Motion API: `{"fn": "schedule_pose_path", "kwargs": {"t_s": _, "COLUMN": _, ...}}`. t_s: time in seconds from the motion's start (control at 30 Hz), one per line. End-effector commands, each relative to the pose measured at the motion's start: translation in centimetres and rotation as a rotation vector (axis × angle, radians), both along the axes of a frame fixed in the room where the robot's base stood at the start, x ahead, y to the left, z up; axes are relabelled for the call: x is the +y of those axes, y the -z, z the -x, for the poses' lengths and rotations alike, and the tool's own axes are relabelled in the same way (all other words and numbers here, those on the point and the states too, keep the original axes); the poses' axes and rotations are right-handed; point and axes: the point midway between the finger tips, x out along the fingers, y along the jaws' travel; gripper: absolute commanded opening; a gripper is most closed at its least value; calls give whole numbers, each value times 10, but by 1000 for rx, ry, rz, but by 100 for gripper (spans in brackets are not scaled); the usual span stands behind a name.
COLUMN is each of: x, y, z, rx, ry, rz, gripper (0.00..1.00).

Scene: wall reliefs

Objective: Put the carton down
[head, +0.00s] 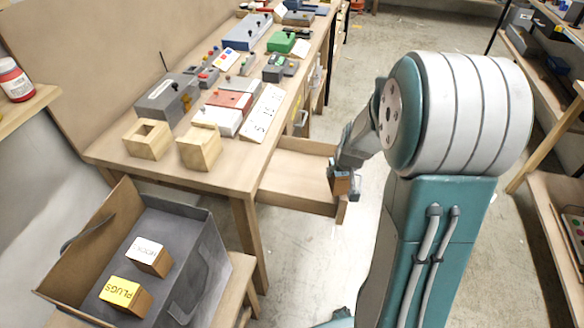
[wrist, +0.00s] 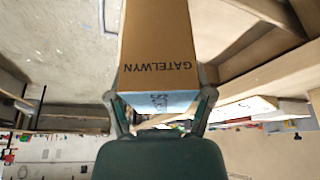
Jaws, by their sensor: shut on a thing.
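The carton (wrist: 165,40) is brown cardboard printed "GATELWYN", with a pale blue label on its near edge in the wrist view. My gripper (wrist: 159,98) is shut on it, with one finger on each side. In the head view my gripper (head: 341,172) points down at the right end of the open drawer, with the small brown carton (head: 342,185) between its fingers. I cannot tell whether the carton touches the drawer.
The open drawer (head: 297,182) juts from the workbench (head: 215,178) and its visible floor is bare. A grey bin (head: 205,275) at lower left holds a yellow-topped "PLUGS" box (head: 122,295) and a white-topped box (head: 150,257). Wooden holders (head: 199,148) and tools crowd the bench.

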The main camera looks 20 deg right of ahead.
Motion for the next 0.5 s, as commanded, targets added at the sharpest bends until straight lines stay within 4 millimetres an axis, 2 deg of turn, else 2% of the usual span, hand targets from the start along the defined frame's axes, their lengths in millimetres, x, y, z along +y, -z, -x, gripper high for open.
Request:
{"fn": "schedule_pose_path", "kwargs": {"t_s": 0.17, "x": 1, "y": 10, "z": -22, "rx": 1, "ry": -4, "rz": 1, "gripper": 8}}
{"fn": "schedule_pose_path", "kwargs": {"t_s": 0.5, "x": -2, "y": 43, "z": -93, "rx": 0, "ry": -3, "rz": 0, "gripper": 8}}
